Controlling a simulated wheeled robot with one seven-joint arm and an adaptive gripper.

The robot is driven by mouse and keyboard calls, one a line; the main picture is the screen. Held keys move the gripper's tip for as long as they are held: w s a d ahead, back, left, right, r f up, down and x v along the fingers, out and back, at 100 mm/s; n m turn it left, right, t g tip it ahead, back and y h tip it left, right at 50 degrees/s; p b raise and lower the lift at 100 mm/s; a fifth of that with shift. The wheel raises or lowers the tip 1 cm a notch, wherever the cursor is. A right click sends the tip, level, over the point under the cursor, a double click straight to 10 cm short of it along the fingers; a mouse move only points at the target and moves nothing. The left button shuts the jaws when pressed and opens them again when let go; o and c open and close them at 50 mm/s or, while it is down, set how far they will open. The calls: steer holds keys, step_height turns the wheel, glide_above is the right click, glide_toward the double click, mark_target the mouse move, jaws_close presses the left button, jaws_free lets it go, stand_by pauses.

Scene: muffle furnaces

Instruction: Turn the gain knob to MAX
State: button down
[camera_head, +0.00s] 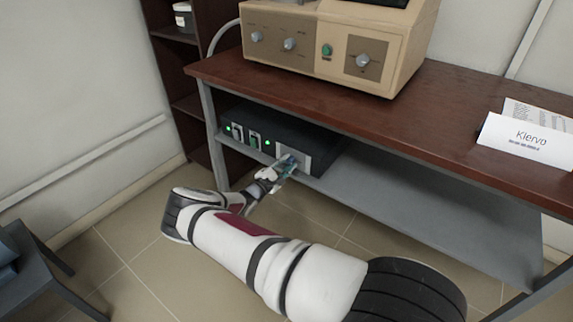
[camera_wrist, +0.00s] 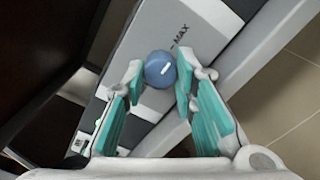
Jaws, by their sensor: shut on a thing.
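The blue round gain knob (camera_wrist: 159,69) sits on the grey front panel and has a short white mark on its face. The mark points to the right and slightly up in the wrist view. The word MAX (camera_wrist: 180,32) is printed above and to the right of the knob. My gripper (camera_wrist: 160,68) has its two teal-padded fingers on opposite sides of the knob and is shut on it. In the head view my gripper (camera_head: 284,168) is at the right end of the front of the dark box (camera_head: 315,142), and the knob is mostly hidden there.
The dark box stands on a grey shelf (camera_head: 420,205) under the brown tabletop (camera_head: 440,110). Its front has lit green lights. A beige instrument (camera_head: 310,45) and a name card (camera_head: 525,140) are on top. A dark stool (camera_head: 35,270) stands at left.

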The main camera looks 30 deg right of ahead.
steer(key=shift+f, duration=0.15)
steer(key=c, duration=1.3)
jaws_free()
steer(key=v, duration=1.2)
